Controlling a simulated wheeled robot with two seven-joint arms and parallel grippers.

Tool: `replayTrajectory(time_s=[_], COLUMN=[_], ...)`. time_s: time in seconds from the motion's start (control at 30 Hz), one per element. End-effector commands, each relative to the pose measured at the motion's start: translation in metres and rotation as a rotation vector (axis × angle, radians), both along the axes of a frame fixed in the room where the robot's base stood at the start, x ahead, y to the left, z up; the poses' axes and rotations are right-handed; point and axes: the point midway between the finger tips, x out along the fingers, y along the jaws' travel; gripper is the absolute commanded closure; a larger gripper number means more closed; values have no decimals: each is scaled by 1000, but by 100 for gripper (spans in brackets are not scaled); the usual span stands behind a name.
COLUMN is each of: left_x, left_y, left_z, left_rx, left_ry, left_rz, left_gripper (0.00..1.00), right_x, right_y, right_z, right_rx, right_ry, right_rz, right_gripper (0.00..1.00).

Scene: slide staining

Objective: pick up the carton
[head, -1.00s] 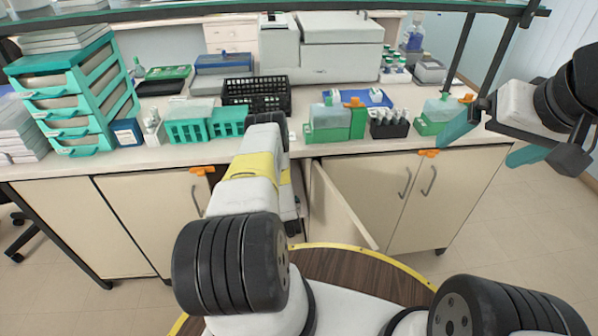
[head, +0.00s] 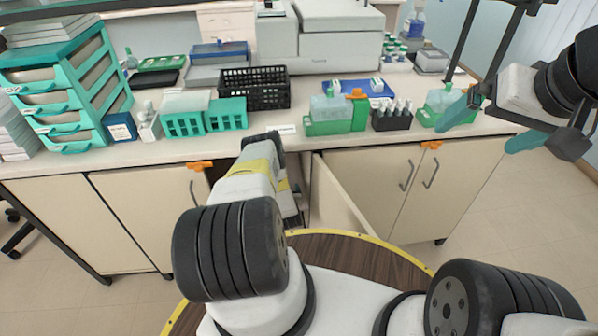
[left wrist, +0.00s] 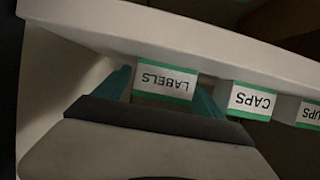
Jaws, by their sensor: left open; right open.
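Contact with the tag is unclear. My right gripper (head: 488,126) is open and empty, at the right.
The open cabinet door (head: 340,200) juts out right of my left arm. The bench top (head: 285,130) carries teal racks (head: 205,118), a black basket (head: 255,90), a blue tray (head: 358,89) and a small blue-and-white box (head: 121,127). Open floor (head: 505,225) lies at right.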

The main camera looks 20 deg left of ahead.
Motion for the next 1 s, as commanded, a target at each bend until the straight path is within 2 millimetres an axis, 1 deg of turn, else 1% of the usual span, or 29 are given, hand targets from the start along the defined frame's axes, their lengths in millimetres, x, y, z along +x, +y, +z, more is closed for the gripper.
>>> replayTrajectory(time_s=[0.2,0.23,0.37,0.4,0.47,0.5,0.57,0.83,1.0], left_x=[1,1,1,1,1,1,1,1,1], left_y=[0,0,0,0,0,0,0,0,0], left_z=[-1,-1,0,0,0,0,0,1,11], left_rx=[0,0,0,0,0,0,0,0,1], left_ry=[0,0,0,0,0,0,0,0,0], left_rz=[0,0,0,0,0,0,0,0,0], left_gripper=[20,22,48,55,67,75,85,85,85], right_x=[0,0,0,0,0,0,0,0,0], right_y=[0,0,0,0,0,0,0,0,0], right_z=[0,0,0,0,0,0,0,0,0], right_rx=[0,0,0,0,0,0,0,0,0], right_ry=[0,0,0,0,0,0,0,0,0], right_rz=[0,0,0,0,0,0,0,0,0], right_gripper=[0,0,0,0,0,0,0,0,0])
